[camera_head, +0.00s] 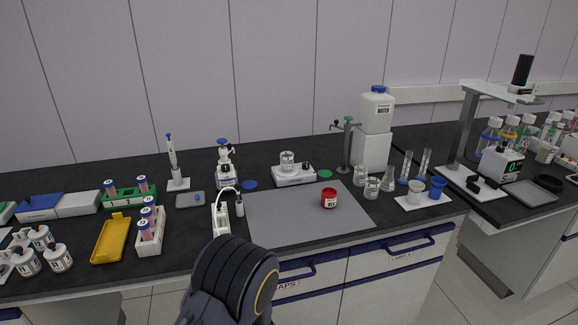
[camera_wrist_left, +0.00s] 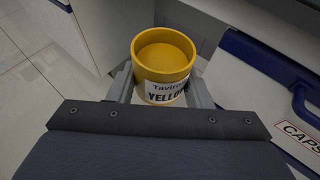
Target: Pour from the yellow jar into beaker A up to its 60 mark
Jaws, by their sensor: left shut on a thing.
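The yellow jar (camera_wrist_left: 165,62) is in the left wrist view, with a raised round yellow rim and a white label reading "YELLOW". My left gripper (camera_wrist_left: 162,84) is shut on it, one finger on each side. The jar hangs in front of the bench's cabinet fronts and does not show in the head view, where only my dark arm link is seen. Several glass beakers are on the bench: one stands on a white device (camera_head: 287,160), others (camera_head: 371,188) are right of the grey mat. I cannot read which is A, nor any marks. My right gripper is not in view.
A red jar (camera_head: 329,198) stands on the grey mat (camera_head: 285,220), which is otherwise mostly clear. A yellow tray (camera_head: 110,238) and tube racks (camera_head: 150,240) are farther left. A white carboy (camera_head: 376,108) stands behind the beakers.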

